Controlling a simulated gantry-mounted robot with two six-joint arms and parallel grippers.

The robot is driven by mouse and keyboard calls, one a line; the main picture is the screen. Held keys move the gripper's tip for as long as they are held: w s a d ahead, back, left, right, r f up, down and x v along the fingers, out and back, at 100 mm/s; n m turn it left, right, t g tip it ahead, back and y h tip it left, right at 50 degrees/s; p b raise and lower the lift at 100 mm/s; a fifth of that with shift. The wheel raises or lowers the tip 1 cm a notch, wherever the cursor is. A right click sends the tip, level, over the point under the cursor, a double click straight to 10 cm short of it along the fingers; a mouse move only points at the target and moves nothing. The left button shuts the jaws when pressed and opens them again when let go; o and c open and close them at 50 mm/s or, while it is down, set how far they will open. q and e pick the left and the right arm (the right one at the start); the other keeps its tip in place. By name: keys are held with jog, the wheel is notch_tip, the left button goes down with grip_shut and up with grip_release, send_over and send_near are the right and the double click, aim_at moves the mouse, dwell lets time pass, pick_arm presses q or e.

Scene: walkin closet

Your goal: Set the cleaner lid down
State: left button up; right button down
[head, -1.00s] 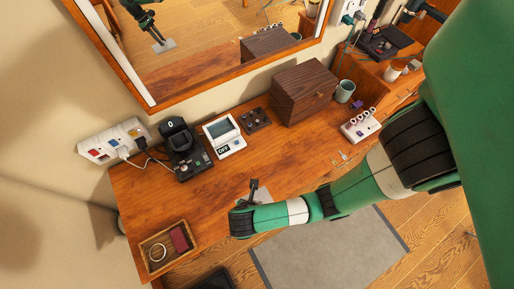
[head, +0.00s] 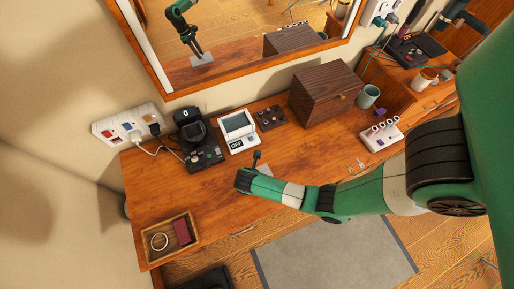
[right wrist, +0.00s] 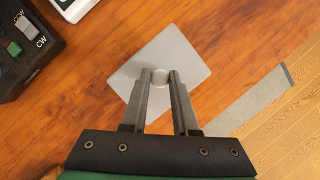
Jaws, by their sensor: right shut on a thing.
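The cleaner lid (right wrist: 188,52) is a flat grey square plate with a round knob at its middle. My right gripper (right wrist: 160,77) is shut on the knob, and the plate is over the wooden desk in the right wrist view. I cannot tell its exact height above the wood. In the head view, the right gripper (head: 257,158) is largely hidden by its arm, and only a little of the lid shows beside it. A white device (head: 238,130) with a screen and an "OFF" label, perhaps the cleaner, stands behind it. My left gripper is out of view.
The wooden desk (head: 215,185) is clear around the lid. A black device (head: 203,150), a dark knob box (head: 270,117), a brown wooden box (head: 325,93) and a white ring holder (head: 381,134) stand along it. A wooden tray (head: 150,251) sits at the left end.

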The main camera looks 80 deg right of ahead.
jog(key=shift+w+d+f, duration=0.1)
jog(key=shift+d+f, duration=0.15)
jog(key=shift+f, duration=0.1)
jog(key=b+x, duration=0.1)
jog(key=x, duration=0.2)
jog(key=shift+w+a+b, duration=0.2)
jog(key=shift+a+b, duration=0.1)
jog(key=shift+b, duration=0.1)
jog(key=shift+f, duration=0.25)
jog(key=shift+f, duration=0.2)
jog(key=c, duration=0.7)
grip_release()
